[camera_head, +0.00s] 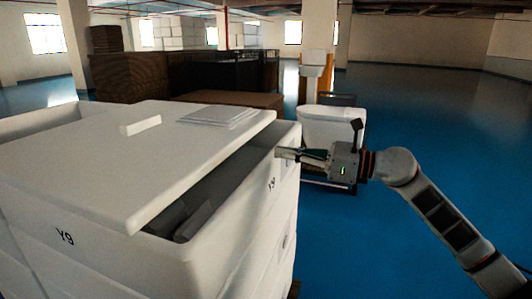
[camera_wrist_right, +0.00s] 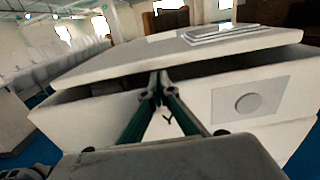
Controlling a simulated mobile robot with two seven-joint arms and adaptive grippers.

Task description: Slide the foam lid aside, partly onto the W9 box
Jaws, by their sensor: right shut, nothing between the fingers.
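The white foam lid (camera_head: 110,165) lies skewed over the white box marked Y9 (camera_head: 130,258). It is shifted left, so a dark gap shows along the box's right side, with grey contents (camera_head: 185,215) inside. The lid's edge also shows in the right wrist view (camera_wrist_right: 120,68). My right gripper (camera_head: 280,153) is shut and empty at the box's right wall, just below the rim. In the wrist view its fingertips (camera_wrist_right: 160,78) are together in front of the gap under the lid; contact is unclear. No W9 marking is readable. My left gripper is not in view.
A small white block (camera_head: 141,126) and thin white sheets (camera_head: 220,117) lie on the lid. Another white box (camera_head: 40,120) stands at the left. Blue floor (camera_head: 440,130) is free at the right.

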